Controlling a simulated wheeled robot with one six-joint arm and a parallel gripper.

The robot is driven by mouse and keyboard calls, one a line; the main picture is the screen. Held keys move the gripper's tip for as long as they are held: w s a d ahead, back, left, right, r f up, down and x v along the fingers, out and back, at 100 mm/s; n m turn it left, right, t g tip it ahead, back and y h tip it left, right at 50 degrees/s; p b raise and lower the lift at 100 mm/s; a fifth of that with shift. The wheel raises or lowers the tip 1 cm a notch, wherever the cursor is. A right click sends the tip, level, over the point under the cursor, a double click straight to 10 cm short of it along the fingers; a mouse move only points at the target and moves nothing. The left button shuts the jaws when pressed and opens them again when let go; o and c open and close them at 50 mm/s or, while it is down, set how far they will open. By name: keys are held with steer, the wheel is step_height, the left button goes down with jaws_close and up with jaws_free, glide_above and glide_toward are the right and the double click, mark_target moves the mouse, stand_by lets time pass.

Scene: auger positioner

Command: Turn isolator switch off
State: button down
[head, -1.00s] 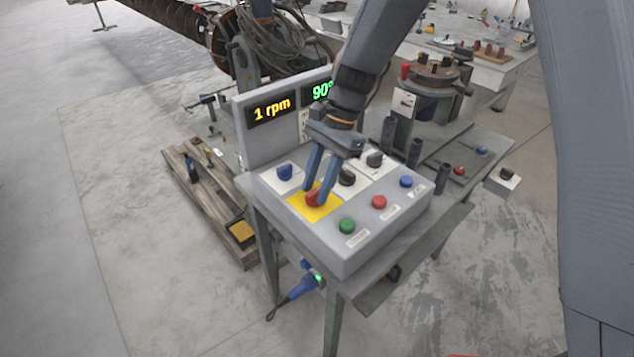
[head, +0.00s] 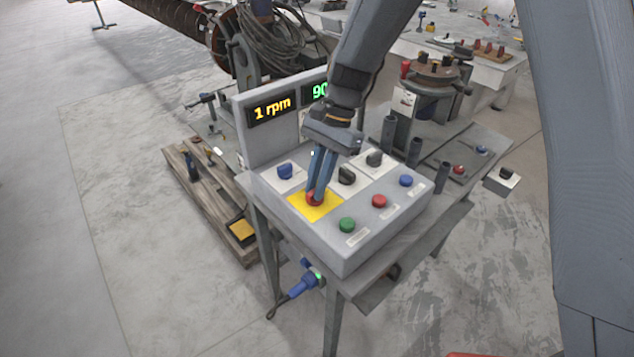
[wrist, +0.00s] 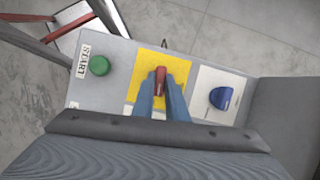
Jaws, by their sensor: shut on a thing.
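The isolator switch is a red knob (head: 314,199) on a yellow plate (head: 322,213) at the front left of the grey control panel. It also shows in the wrist view (wrist: 160,80), where its red handle points up the picture between my blue fingers. My gripper (head: 315,193) reaches down onto it from above and is shut on the red handle. The wrist view shows both fingertips (wrist: 160,92) against its sides. The fingers hide part of the knob in the head view.
A blue knob (head: 285,171) sits left of the yellow plate and a green button (head: 347,225) to its right. A black knob (head: 346,176), red button (head: 379,201) and blue button (head: 406,181) share the panel. The upright display (head: 270,109) stands behind.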

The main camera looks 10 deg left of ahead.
steer(key=n+h, duration=0.1)
steer(key=n, duration=0.3)
steer(key=shift+a+g+p, duration=0.15)
steer(key=shift+g+p, duration=0.25)
steer(key=n+h, duration=0.1)
steer(key=n, duration=0.1)
steer(key=n+h, duration=0.1)
steer(key=n, duration=0.2)
steer(key=shift+a+r, duration=0.1)
steer(key=shift+a, duration=0.1)
steer(key=n+h, duration=0.1)
steer(key=n, duration=0.3)
steer(key=shift+a+t+h+p, duration=0.1)
steer(key=shift+t+h+p, duration=0.3)
steer(key=shift+n+t+h, duration=0.4)
steer(key=shift+n+h, duration=0.1)
steer(key=shift+n, duration=1.3)
steer(key=shift+a, duration=0.1)
steer(key=c, duration=1.8)
jaws_free()
steer(key=shift+o, duration=0.2)
steer(key=b+v, duration=0.2)
steer(key=v, duration=0.5)
steer(key=shift+r, duration=0.3)
